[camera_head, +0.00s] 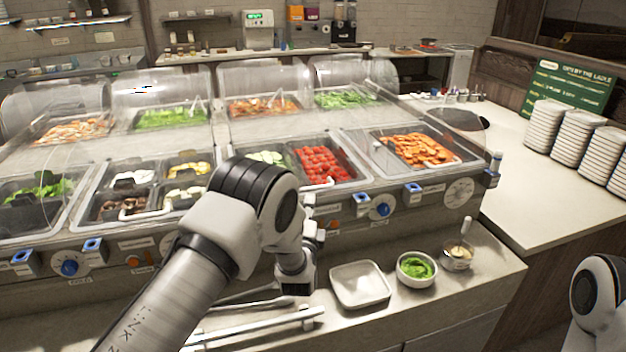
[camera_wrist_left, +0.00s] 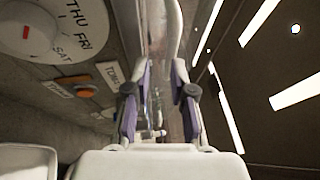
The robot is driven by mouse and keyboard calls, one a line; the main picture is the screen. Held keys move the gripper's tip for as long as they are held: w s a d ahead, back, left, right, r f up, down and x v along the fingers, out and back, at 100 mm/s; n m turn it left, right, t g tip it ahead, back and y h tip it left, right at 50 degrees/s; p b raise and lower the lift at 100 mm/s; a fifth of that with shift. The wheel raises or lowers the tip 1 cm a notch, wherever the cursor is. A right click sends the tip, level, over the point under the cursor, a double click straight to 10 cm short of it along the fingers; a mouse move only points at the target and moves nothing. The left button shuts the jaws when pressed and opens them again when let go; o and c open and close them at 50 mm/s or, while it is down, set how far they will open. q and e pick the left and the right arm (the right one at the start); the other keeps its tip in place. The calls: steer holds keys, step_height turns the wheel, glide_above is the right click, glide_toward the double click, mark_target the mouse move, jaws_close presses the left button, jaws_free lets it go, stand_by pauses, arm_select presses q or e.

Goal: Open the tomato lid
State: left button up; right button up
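The red tomatoes (camera_head: 322,162) lie in a pan in the near row of the salad bar, right of the cucumber slices (camera_head: 268,157). A clear cover seems to lie down over this pan; its edges and handle are hard to make out. My left gripper (camera_head: 312,230) is at the front panel just below the tomato pan, partly hidden by my own wrist. In the left wrist view its two purple-padded fingers (camera_wrist_left: 159,105) stand apart, with the bar's front edge and clear material beyond them. I cannot tell whether they touch the lid. My right gripper is out of view.
A square white dish (camera_head: 360,285), a bowl of green food (camera_head: 417,269) and a small sauce cup (camera_head: 457,257) stand on the front ledge. Blue knobs (camera_head: 382,209) line the front panel. Plate stacks (camera_head: 570,137) stand right.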

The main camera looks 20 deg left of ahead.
mark_target(310, 189)
arm_select(q)
steer(key=w, duration=0.1)
steer(key=w+a+r+p, duration=0.1)
steer(key=w, duration=0.1)
steer(key=w+r, duration=0.1)
steer(key=shift+w+a+p, duration=0.15)
steer(key=shift+w+p, duration=0.2)
steer(key=shift+w+f, duration=0.15)
steer(key=shift+w, duration=0.1)
steer(key=shift+s+r, duration=0.3)
steer(key=shift+c, duration=0.4)
jaws_close()
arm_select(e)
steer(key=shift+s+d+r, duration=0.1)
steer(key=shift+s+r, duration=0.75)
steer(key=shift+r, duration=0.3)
arm_select(q)
steer(key=shift+r, duration=0.1)
